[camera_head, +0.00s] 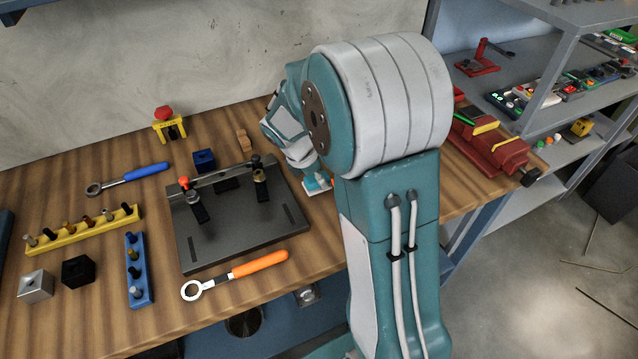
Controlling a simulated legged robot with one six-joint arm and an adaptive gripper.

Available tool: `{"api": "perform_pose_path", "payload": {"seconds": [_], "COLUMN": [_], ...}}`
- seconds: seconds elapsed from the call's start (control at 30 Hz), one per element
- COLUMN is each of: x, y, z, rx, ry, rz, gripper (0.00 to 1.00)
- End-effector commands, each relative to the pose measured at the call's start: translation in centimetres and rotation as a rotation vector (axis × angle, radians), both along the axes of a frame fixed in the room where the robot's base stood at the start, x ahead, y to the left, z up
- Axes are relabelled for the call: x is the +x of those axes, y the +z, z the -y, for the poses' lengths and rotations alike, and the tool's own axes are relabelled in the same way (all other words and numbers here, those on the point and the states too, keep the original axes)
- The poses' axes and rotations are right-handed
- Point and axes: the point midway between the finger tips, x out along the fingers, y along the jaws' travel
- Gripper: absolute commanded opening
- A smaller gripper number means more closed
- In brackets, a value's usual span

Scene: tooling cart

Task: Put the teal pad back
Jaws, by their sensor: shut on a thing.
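The teal pad (316,182) is a small teal-topped piece with a pale lower part, near the right edge of the dark fixture plate. My gripper (314,174) points down at it and is shut on it. My own arm, in teal and white, hides much of the gripper and the area behind it. I cannot tell whether the pad touches the table or is held just above it.
The dark fixture plate (240,232) with clamps lies left of my gripper. An orange-handled wrench (255,264) lies in front. A red vise (490,145) is at the right. Bare table shows at front left.

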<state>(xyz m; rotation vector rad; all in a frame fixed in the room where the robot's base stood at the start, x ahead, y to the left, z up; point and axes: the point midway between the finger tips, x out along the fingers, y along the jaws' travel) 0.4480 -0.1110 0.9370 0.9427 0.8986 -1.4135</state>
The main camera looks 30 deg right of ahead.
Motion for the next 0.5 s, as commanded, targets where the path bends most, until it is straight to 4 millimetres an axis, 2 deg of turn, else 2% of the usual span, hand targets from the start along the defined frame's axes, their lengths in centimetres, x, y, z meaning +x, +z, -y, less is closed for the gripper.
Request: {"api": "perform_pose_path", "payload": {"seconds": [0.1,0.17,0.47,0.5], "x": [0.0,0.0,0.0,0.0], "y": [-2.0,-2.5,-2.7,-2.7], "z": [0.0,0.0,0.0,0.0], "rx": [0.001,0.000,0.000,0.000], "ry": [0.000,0.001,0.000,0.000], "rz": [-0.004,-0.004,-0.001,-0.001], "gripper": [0.09,0.09,0.09,0.56]}}
